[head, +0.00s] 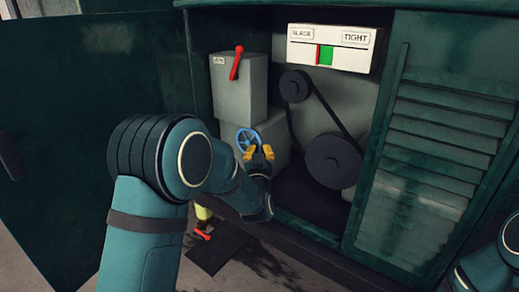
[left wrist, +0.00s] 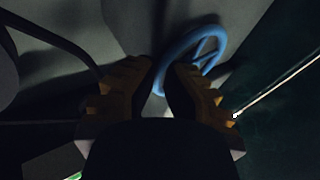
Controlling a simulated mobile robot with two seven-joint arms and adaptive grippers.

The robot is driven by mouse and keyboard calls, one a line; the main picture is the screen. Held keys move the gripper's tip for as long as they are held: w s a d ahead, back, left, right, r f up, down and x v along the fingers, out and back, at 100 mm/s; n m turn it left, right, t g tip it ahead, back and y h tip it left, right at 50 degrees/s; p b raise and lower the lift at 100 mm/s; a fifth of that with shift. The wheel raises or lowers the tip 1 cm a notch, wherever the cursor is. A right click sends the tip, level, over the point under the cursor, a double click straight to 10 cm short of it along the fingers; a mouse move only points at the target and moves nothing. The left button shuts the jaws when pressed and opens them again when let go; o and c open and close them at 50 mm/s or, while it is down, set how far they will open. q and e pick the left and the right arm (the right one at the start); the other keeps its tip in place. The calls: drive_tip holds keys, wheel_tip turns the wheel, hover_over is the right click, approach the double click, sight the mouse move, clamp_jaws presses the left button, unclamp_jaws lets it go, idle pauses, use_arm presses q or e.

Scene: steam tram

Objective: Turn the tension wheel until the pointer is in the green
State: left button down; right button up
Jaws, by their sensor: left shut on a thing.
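The blue tension wheel (head: 248,139) sits on a grey housing inside the open cabinet. My left gripper (head: 258,152) is shut on the wheel's lower right rim, its yellow fingers touching it. In the left wrist view the wheel (left wrist: 195,55) shows between and beyond the two fingertips (left wrist: 163,85). The gauge (head: 333,47) above reads SLACK at left and TIGHT at right. Its red pointer (head: 317,54) stands at the left edge of the green band (head: 326,55). My right gripper is out of view; only part of that arm shows at the lower right.
A grey box (head: 238,88) with a red lever (head: 237,63) is above the wheel. A black belt (head: 325,111) runs over two pulleys to the right. A louvred door (head: 435,140) stands at the right, and a green panel (head: 90,110) at the left. A dark mat (head: 215,252) lies below.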

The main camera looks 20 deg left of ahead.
use_arm(q)
drive_tip(key=shift+f+m+t+h, duration=0.3)
drive_tip(key=shift+m+t, duration=0.3)
drive_tip(key=shift+m, duration=0.2)
drive_tip(key=c, duration=1.1)
unclamp_jaws()
drive_tip(key=shift+w, duration=0.2)
drive_tip(key=shift+o, duration=0.2)
drive_tip(key=shift+s, duration=0.1)
drive_tip(key=v, duration=1.2)
